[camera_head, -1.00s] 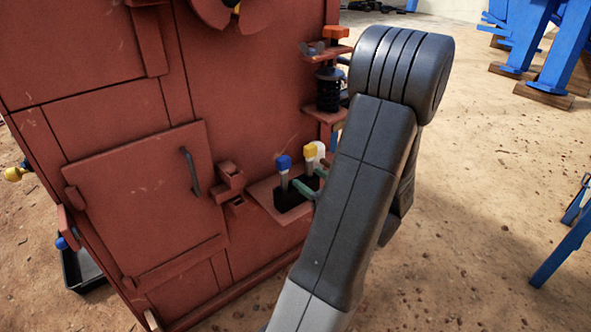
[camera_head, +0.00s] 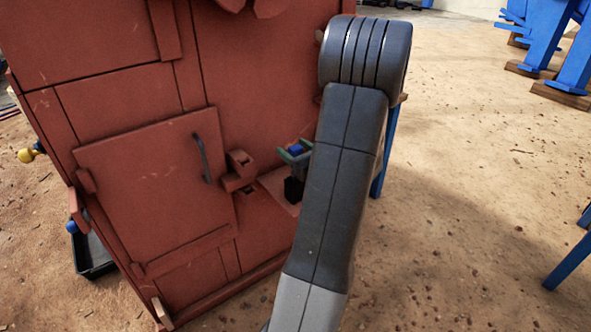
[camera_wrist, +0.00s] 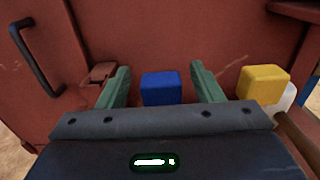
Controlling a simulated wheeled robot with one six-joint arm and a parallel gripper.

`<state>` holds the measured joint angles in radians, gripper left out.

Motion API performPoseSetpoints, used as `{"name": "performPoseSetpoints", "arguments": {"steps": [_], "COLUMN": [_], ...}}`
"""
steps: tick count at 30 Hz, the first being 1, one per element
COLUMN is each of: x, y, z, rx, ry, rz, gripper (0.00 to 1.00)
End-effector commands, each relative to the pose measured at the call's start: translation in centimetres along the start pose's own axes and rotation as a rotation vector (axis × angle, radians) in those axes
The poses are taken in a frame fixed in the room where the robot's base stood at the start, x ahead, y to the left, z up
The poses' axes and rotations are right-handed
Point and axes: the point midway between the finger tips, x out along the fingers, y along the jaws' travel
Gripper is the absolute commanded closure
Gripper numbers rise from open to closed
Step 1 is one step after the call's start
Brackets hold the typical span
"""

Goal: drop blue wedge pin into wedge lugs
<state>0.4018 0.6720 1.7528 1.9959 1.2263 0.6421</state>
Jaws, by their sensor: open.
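The blue wedge pin (camera_head: 296,149) stands in a black holder (camera_head: 293,189) on a small red shelf on the machine's side. In the wrist view its blue head (camera_wrist: 161,88) sits between the two green fingers of my gripper (camera_wrist: 160,70). The gripper is open, with a visible gap on both sides of the head. In the head view my gripper (camera_head: 294,153) is at the height of the blue head, partly hidden by my arm. The red wedge lugs (camera_head: 239,170) are on the machine wall left of the shelf, and show left of the left finger (camera_wrist: 103,73).
A door with a dark handle (camera_head: 202,157) is left of the lugs. A black tray (camera_head: 94,256) lies on the ground. Open dirt ground is at right.

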Motion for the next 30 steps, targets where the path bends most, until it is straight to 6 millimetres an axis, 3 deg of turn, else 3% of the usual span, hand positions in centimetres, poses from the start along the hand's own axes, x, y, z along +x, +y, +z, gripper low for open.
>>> {"name": "performPoseSetpoints", "arguments": {"steps": [4,12,21,30], "x": [1.6,1.8,1.7,1.7], "y": [0.0,-0.1,-0.1,-0.1], "z": [-0.1,0.0,0.0,0.1], "rx": [-0.002,0.0,0.0,-0.001], "ry": [0.0,0.001,0.001,-0.001], "rz": [0.002,0.0,0.0,0.0], "gripper": [0.4,0.42,1.0,1.0]}}
